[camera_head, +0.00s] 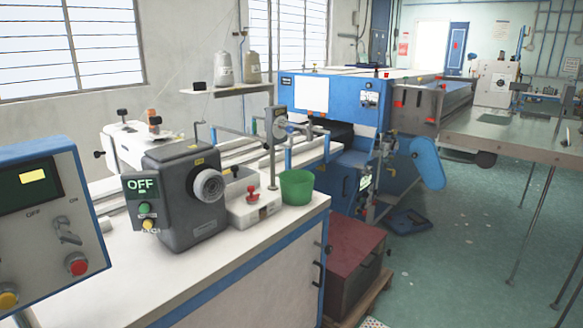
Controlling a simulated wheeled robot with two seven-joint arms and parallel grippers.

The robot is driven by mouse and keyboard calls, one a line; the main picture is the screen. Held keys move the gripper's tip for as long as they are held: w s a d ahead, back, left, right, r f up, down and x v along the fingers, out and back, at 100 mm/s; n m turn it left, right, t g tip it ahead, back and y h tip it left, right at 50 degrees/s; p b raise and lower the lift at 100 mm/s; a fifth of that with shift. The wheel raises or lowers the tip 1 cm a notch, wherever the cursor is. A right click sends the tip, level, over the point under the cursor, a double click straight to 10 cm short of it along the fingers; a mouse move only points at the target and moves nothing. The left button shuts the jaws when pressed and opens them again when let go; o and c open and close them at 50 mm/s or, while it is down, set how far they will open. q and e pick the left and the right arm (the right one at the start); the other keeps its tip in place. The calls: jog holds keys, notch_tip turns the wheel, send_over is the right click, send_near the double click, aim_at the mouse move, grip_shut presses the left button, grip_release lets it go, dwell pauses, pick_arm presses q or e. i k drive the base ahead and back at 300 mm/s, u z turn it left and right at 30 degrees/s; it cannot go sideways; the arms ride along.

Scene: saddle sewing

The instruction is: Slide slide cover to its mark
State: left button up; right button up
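I cannot pick out the slide cover or its mark with certainty from this distance. A white sewing machine head (128,140) stands on the white worktable, partly hidden by a dark grey unit (178,215). The grey unit has a round ribbed handwheel (208,187) and a display reading OFF, with a green and a yellow button below it. To its right sits a low white block (240,212) with a red knob on top. Neither of my grippers is in view.
A green cup (297,186) stands near the worktable's (160,288) right edge. A control panel (45,225) with a red button fills the left foreground. Thread cones (224,70) sit on a shelf. A blue machine (330,95) stands behind. The worktable's front strip is clear.

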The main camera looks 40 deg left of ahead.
aim_at(228, 177)
jog(key=z, duration=0.05)
jog(key=i, duration=1.8)
jog(key=u, duration=3.45)
